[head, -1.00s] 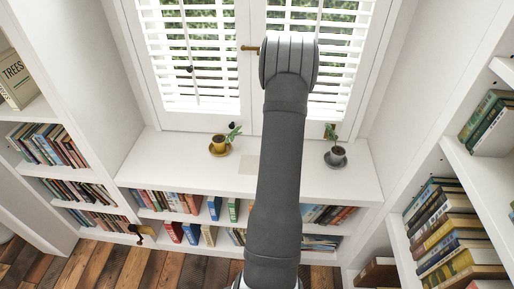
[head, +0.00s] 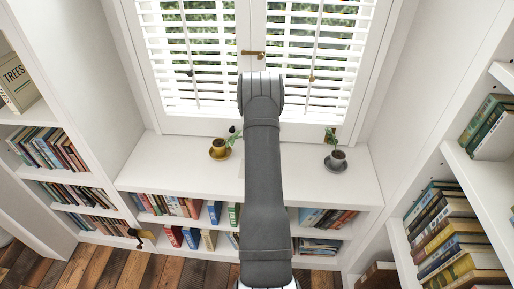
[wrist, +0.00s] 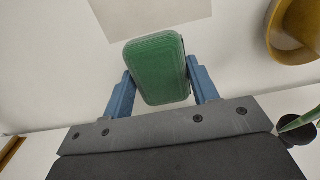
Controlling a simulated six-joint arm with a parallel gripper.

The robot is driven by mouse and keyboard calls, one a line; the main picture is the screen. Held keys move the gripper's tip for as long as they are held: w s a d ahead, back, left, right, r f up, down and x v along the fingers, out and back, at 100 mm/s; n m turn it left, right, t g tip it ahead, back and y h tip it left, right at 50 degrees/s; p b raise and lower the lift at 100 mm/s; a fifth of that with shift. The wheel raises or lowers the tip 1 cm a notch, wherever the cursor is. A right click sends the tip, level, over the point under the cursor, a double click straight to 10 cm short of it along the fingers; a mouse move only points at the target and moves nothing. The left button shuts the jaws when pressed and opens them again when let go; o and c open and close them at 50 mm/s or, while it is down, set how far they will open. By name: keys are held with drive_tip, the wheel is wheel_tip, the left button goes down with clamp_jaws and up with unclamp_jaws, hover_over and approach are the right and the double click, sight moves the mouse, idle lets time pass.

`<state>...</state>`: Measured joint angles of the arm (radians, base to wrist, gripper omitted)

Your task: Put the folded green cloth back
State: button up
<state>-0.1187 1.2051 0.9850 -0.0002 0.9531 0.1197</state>
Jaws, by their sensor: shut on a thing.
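The folded green cloth (wrist: 158,70) is held between the two blue fingers of my gripper (wrist: 160,80) in the wrist view. The fingers press on its left and right sides. A pale beige rectangle (wrist: 150,12) lies on the white shelf top, just beyond the cloth at the upper edge of the wrist view. I cannot tell how high the cloth is above the shelf.
The yellow saucer (wrist: 278,50) is close on the right in the wrist view. White shutters (head: 195,60) stand behind.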

drive_tip(key=shift+f, duration=0.15)
drive_tip(key=o, duration=0.9)
wheel_tip(320, 180, up, 12)
drive_tip(key=shift+r, duration=0.2)
